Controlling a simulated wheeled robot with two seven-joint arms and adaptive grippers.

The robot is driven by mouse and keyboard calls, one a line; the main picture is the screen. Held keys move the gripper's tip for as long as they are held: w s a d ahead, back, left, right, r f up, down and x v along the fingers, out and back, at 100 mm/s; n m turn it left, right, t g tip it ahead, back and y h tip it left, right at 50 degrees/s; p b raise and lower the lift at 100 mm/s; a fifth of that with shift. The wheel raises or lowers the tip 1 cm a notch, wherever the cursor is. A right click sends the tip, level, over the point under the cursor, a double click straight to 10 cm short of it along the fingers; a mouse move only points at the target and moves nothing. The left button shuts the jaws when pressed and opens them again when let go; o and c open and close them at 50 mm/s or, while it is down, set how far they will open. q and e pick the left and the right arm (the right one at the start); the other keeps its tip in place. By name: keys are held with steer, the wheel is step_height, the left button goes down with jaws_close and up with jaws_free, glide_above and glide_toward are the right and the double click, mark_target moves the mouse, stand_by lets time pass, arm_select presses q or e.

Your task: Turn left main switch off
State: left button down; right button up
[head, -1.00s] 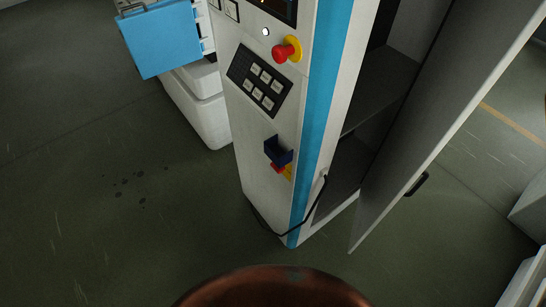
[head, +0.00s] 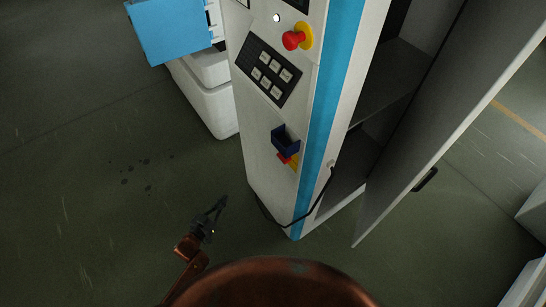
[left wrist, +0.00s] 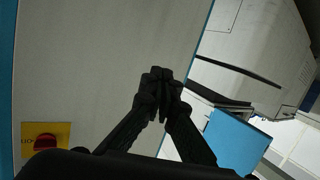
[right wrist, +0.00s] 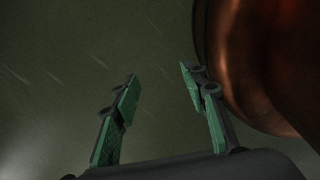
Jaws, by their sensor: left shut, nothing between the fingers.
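The main switch (head: 294,161) is a red knob on a yellow plate, low on the front of the white cabinet. In the head view a dark blue bracket above it hides part of it. The switch (left wrist: 46,143) also shows at the lower left of the left wrist view, its lower edge cut off by my gripper body. My left gripper (head: 222,200) is shut and empty, to the left of the cabinet and apart from the switch. Its closed fingertips (left wrist: 160,76) are in front of the pale panel. My right gripper (right wrist: 158,72) is open and empty above the floor.
The dark blue bracket (head: 285,139) juts out just above the switch. A keypad (head: 268,71) and red emergency button (head: 294,40) sit higher. The cabinet door (head: 440,130) stands open at right, and a black cable (head: 280,222) hangs low. Floor at left is clear.

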arm_select(q)
steer(key=d+r+m+h, duration=0.3)
steer(key=d+r+h, duration=0.2)
steer(key=r, duration=0.9)
steer(key=s+d+r+m+g+h, duration=0.1)
steer(key=d+r+m+h, duration=0.2)
steer(key=r, duration=1.2)
steer(key=d+h, duration=0.3)
steer(key=d, duration=0.3)
steer(key=shift+s+d, duration=0.15)
arm_select(e)
steer(key=shift+s+d+f, duration=0.2)
steer(key=shift+s+f, duration=0.05)
steer(key=shift+s, duration=0.3)
arm_select(q)
steer(key=shift+r, duration=0.1)
arm_select(e)
steer(key=shift+d, duration=0.1)
arm_select(q)
steer(key=w+d+b, duration=0.1)
steer(key=w+d, duration=0.4)
steer(key=d, duration=0.2)
steer(key=shift+w+d+f+b, duration=0.3)
steer(key=shift+w+f+b, duration=0.05)
steer(key=shift+f, duration=0.05)
arm_select(e)
steer(key=shift+s+a+f, duration=0.1)
steer(key=shift+a+f, duration=0.2)
steer(key=shift+f, duration=0.4)
steer(key=shift+r, duration=0.1)
